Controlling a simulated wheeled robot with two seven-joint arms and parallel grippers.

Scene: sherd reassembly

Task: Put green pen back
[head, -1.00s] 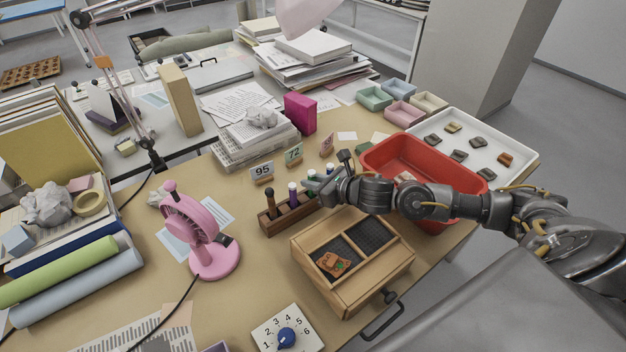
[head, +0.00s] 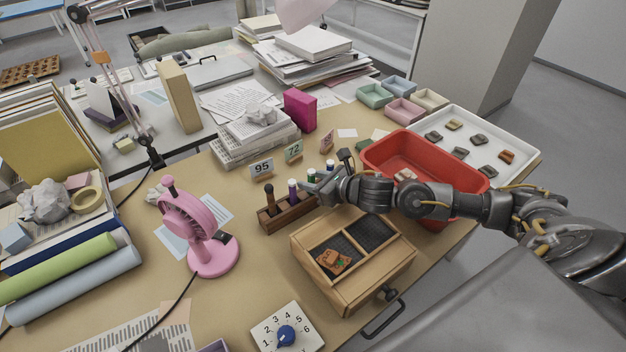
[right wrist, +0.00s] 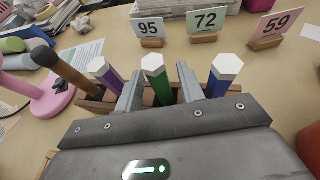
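The green pen (right wrist: 155,82), with a white hexagonal end, stands in the dark wooden rack (head: 273,222) between the purple pen (right wrist: 105,75) and the blue pen (right wrist: 222,75). It also shows in the head view (head: 311,177), close to my right gripper (head: 318,187). In the right wrist view, the fingers of my right gripper (right wrist: 160,88) are on either side of the green pen, with a narrow gap visible on the right side. The pen's lower end is hidden by the gripper. My left gripper is not in view.
A brown-handled tool (right wrist: 65,68) stands at the rack's left end. Number cards 95 (head: 262,169), 72 (head: 293,153) and 59 (head: 327,143) stand behind. A pink fan (head: 195,230) is left, a wooden box (head: 350,290) in front, a red bin (head: 385,150) right.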

